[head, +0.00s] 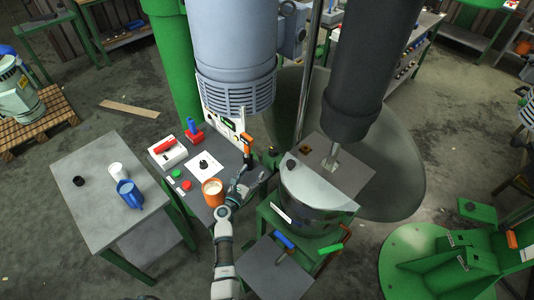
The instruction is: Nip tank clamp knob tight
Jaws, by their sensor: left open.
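The silver tank (318,197) stands on a green stand under the mixer, with a grey plate (350,165) over part of its top. My left gripper (262,178) is left of the tank, above the edge of the dark panel table. It is open, with no object visible between its fingers. A small dark knob-like part (271,152) shows just beyond the gripper, by the tank's left side. I cannot tell for sure whether it is the clamp knob, or how tight it is. My right gripper is not in view.
An orange cup (213,192) stands close left of my left arm. An orange-handled lever (247,140) rises behind the gripper. A blue-handled tool (284,241) lies on the front plate. The left grey table (90,205) holds a blue jug (129,193) and a white cup (116,170).

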